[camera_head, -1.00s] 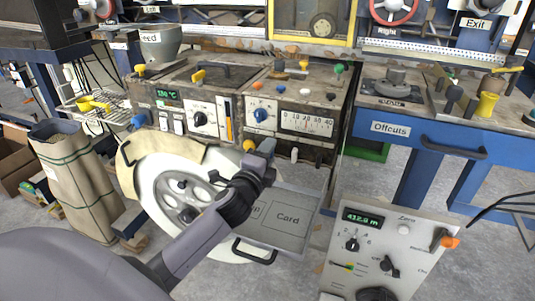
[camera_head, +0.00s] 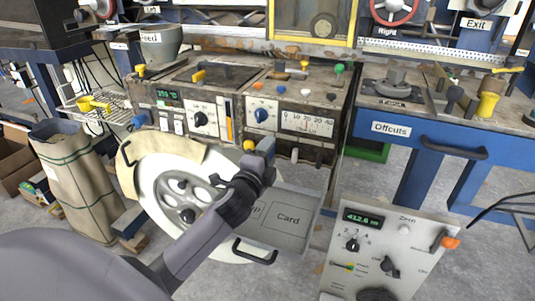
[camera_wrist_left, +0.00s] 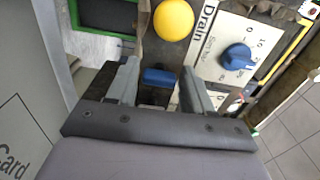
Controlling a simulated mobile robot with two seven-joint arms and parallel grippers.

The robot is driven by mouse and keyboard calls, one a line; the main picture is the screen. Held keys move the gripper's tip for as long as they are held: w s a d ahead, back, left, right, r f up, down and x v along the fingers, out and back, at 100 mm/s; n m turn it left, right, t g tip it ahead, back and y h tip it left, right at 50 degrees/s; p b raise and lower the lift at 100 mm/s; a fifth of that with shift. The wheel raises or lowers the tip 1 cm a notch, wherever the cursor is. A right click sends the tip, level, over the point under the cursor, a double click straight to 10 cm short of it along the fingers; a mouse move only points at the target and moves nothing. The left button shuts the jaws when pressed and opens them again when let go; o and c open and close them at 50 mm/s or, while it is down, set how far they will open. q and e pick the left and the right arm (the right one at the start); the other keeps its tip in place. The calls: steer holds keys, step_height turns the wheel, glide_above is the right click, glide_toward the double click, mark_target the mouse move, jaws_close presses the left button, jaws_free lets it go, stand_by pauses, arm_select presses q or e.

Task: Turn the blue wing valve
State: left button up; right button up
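The blue wing valve (camera_wrist_left: 160,76) shows in the left wrist view as a short blue bar, just below a round yellow knob (camera_wrist_left: 174,19) and left of the "Drain" label. My left gripper (camera_wrist_left: 160,88) is open, with one grey finger on each side of the blue bar. Small gaps seem to remain between the fingers and the bar. In the head view my left gripper (camera_head: 265,150) is at the machine's lower front, and its fingers largely hide the valve. My right gripper is not in view.
A large pale wheel (camera_head: 178,190) stands left of my forearm.

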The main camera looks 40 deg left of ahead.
arm_select(q)
steer(key=shift+s, duration=0.1)
steer(key=v, duration=0.7)
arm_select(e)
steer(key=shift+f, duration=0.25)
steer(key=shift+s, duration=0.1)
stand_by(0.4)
